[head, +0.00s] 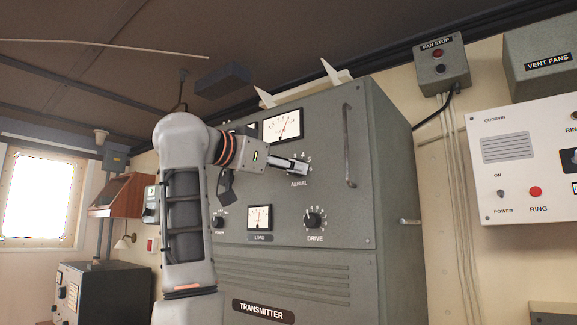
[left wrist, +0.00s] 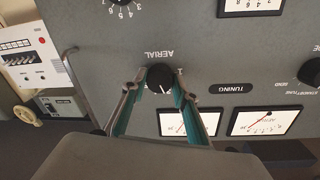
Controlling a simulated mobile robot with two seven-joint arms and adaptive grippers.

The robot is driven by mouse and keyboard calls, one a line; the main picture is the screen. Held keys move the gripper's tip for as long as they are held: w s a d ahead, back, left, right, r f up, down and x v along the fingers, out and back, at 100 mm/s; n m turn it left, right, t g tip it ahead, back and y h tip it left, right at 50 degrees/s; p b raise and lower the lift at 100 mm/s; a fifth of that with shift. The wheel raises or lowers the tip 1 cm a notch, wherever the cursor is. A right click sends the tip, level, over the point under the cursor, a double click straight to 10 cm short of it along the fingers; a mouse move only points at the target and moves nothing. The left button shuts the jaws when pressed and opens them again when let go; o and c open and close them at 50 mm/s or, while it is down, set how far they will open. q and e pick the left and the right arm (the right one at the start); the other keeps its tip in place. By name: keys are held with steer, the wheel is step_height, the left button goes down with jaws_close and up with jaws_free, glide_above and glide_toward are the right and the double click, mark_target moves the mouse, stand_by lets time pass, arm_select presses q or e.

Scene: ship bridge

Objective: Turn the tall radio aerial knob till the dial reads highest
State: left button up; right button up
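The aerial knob (left wrist: 160,77) is black and round with a white pointer line, under the upside-down word AERIAL in the left wrist view. My left gripper (left wrist: 158,83) has its two green-padded fingers apart, one on each side of the knob. A small gap shows on the left; contact on the right is unclear. In the head view my left gripper (head: 298,165) reaches the transmitter front and hides most of the knob. A white dial (head: 282,124) above it has a red needle leaning right of upright. Its face shows partly in the left wrist view (left wrist: 188,122). My right gripper is out of view.
The grey transmitter cabinet (head: 385,190) has a vertical handle (head: 348,145) right of the knob. A drive knob (head: 314,218) and a lower meter (head: 260,217) sit below. Wall boxes, including the fan stop box (head: 441,62), are at the right.

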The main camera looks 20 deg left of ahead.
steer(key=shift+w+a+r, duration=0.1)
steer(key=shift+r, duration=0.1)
arm_select(q)
steer(key=shift+m, duration=0.3)
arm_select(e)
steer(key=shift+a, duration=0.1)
arm_select(q)
steer(key=m, duration=0.3)
steer(key=m+b, duration=0.1)
steer(key=m, duration=0.2)
steer(key=shift+r+m+g+y, duration=0.15)
steer(key=shift+m+g+y, duration=0.15)
steer(key=shift+m, duration=0.1)
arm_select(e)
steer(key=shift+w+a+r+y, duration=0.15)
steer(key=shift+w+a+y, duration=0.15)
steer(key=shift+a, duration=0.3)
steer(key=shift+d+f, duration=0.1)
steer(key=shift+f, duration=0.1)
arm_select(q)
steer(key=o, duration=1)
steer(key=shift+c, duration=0.2)
steer(key=shift+o, duration=0.6)
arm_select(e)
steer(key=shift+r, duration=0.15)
